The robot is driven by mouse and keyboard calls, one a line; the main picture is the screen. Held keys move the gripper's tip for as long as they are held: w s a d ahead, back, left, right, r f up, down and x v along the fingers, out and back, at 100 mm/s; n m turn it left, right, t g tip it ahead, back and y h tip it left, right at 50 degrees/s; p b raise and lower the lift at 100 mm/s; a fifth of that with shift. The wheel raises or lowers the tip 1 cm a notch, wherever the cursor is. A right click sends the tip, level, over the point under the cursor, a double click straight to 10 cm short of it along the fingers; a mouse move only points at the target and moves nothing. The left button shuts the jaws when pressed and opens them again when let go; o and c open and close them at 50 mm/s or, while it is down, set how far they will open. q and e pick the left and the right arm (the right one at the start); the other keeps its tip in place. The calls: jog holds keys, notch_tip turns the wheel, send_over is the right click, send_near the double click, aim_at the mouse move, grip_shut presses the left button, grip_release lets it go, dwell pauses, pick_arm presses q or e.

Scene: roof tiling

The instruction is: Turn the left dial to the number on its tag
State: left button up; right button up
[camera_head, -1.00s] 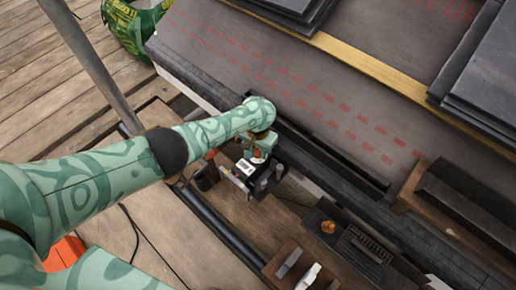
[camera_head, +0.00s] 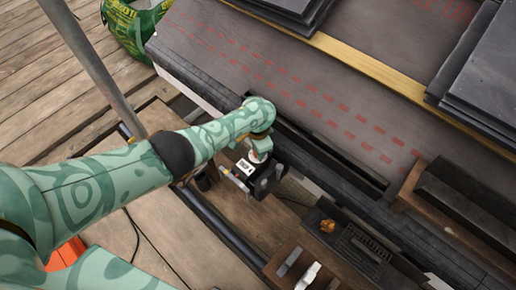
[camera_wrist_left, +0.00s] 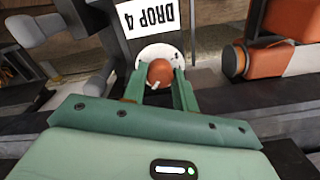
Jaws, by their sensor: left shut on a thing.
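The dial is a white disc (camera_wrist_left: 172,52) with a round orange-brown knob (camera_wrist_left: 160,72) in the left wrist view. A white tag (camera_wrist_left: 148,16) beside it reads "DROP 4", upside down there; the tag also shows small in the head view (camera_head: 245,166). My left gripper (camera_wrist_left: 159,88) is shut on the knob, one green finger on each side. In the head view the left gripper (camera_head: 260,153) is at the dark dial box (camera_head: 268,180), with the dial mostly hidden. The disc's numbers cannot be read. My right gripper is out of view.
An orange and dark object (camera_wrist_left: 265,60) is close to the right of the dial in the wrist view. A dark tray (camera_head: 362,252) and a wooden box (camera_head: 300,262) stand at the lower right. The slate roof edge (camera_head: 330,168) runs just behind the dial box.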

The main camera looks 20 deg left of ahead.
pick_arm(q)
jog(key=shift+f, duration=0.1)
dwell(0.4)
jog(key=o, duration=1)
jog(key=shift+c, duration=0.2)
jog(key=shift+r, duration=0.35)
notch_tip(320, 180, up, 6)
jog(key=p, duration=0.4)
jog(key=shift+w+f, duration=0.1)
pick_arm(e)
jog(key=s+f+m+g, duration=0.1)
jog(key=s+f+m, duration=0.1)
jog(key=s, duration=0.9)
pick_arm(q)
notch_tip(320, 180, up, 10)
jog(key=p, duration=0.6)
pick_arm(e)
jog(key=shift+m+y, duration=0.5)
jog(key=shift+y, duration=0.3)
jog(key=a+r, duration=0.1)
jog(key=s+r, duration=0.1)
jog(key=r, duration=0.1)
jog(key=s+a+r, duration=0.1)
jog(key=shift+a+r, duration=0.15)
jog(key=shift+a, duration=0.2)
